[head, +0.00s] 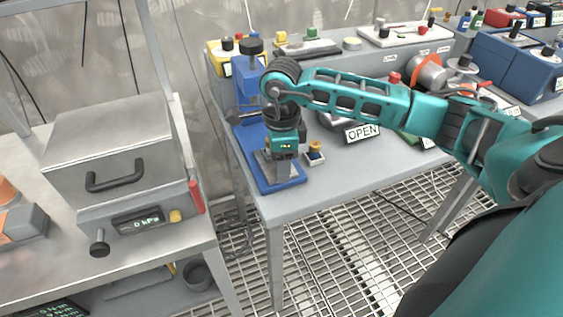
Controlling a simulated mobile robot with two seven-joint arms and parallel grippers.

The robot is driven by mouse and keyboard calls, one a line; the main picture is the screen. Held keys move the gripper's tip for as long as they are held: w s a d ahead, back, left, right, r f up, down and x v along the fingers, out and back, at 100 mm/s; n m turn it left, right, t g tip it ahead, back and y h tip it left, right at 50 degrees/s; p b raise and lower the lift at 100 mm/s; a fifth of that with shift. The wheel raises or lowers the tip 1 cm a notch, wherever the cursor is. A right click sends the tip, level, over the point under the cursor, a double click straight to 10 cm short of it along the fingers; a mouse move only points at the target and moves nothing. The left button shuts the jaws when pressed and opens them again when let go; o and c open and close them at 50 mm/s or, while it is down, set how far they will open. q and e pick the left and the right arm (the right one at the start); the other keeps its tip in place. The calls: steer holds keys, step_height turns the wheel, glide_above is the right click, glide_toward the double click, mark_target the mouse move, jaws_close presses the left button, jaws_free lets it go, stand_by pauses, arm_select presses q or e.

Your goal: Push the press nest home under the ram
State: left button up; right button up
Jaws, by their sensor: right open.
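The blue press (246,85) stands at the left end of the grey table, with a dark knob on top. Its blue base plate (290,183) reaches toward the table's front edge. My right gripper (283,172) points down over the front of this base and is open. A grey piece, probably the press nest (262,161), shows in part beside the fingers. I cannot tell whether the fingers touch it. My arm and gripper hide the ram and much of the nest. My left gripper is out of view.
A small block with an orange-yellow top (315,153) stands just right of the base plate. An OPEN sign (363,132) lies farther right. A grey lidded box (115,150) with a 0 kPa display is on the left bench. The table's front right is clear.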

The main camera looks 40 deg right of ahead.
steer(key=shift+f, duration=0.1)
steer(key=shift+c, duration=0.4)
jaws_close()
